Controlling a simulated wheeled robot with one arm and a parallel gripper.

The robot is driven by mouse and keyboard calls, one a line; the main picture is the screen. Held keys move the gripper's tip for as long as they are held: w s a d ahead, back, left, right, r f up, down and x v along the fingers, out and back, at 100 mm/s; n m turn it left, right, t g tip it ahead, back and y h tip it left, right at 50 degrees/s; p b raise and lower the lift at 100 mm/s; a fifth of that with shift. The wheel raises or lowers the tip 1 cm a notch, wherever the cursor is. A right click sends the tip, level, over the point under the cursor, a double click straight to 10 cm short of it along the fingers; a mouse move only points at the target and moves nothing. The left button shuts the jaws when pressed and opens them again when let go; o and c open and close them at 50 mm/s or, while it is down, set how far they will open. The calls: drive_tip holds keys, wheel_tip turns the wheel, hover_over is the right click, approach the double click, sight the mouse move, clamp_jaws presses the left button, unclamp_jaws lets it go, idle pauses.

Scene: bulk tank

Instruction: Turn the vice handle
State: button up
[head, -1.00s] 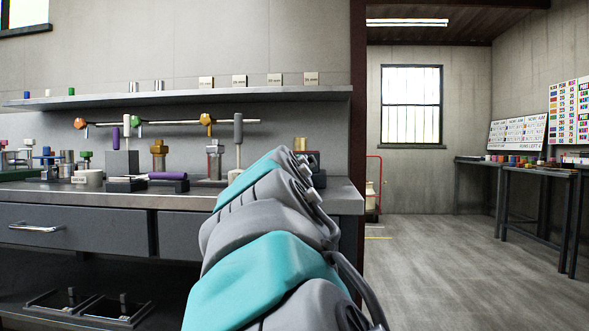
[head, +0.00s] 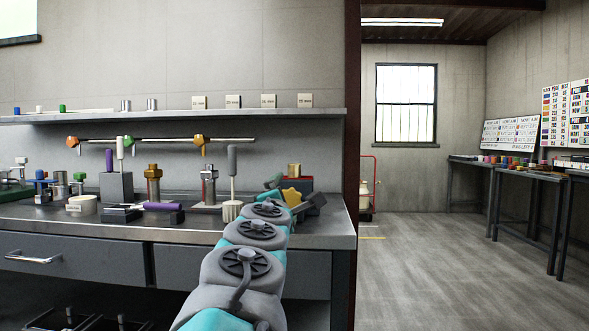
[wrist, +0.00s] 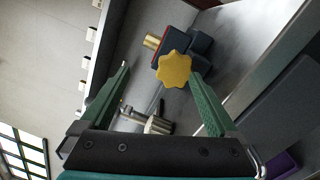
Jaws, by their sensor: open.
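The vice handle is a yellow star-shaped knob (wrist: 174,68) on the near end of a small dark vice (wrist: 201,44) with a red edge. A brass-coloured piece (wrist: 152,41) sits at the vice's jaws. My gripper (wrist: 161,74) is open, its two green fingers apart. In the wrist view the knob shows between the fingertips, nearer the right one. I see no clear contact, and depth is hard to judge. In the head view the knob (head: 291,198) shows at the right end of the workbench, just past my arm, which hides part of the gripper and vice.
A grey-handled tool in a white ribbed base (head: 232,208) stands on the bench just left of my arm. Several fittings and blocks fill the bench (head: 340,238) further left. A shelf (head: 200,116) runs above. Open floor lies to the right.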

sight(292, 196)
drive_tip(key=n, duration=0.1)
drive_tip(key=n+p, duration=0.1)
drive_tip(key=n, duration=0.1)
drive_tip(key=r+n+p, duration=0.1)
drive_tip(key=shift+w+n, duration=0.25)
drive_tip(key=shift+n, duration=0.05)
drive_tip(key=n, duration=0.1)
drive_tip(key=n+p, duration=0.1)
drive_tip(key=n, duration=0.1)
drive_tip(key=shift+w+f, duration=0.1)
drive_tip(key=shift+f, duration=0.1)
drive_tip(key=n+p, duration=0.1)
drive_tip(key=n, duration=0.1)
drive_tip(key=f+n+p, duration=0.1)
drive_tip(key=n, duration=0.1)
drive_tip(key=shift+w+d+f+g+y, duration=0.2)
drive_tip(key=shift+g+y, duration=0.1)
drive_tip(key=shift+y, duration=0.1)
drive_tip(key=shift+w+f+n, duration=0.15)
drive_tip(key=shift+f+n, duration=0.15)
drive_tip(key=shift+n, duration=0.3)
drive_tip(key=shift+w+d, duration=0.2)
drive_tip(key=shift+w, duration=3.55)
drive_tip(key=c, duration=1.4)
drive_tip(key=m+b, duration=0.1)
drive_tip(key=m, duration=0.4)
drive_tip(key=shift+d, duration=0.1)
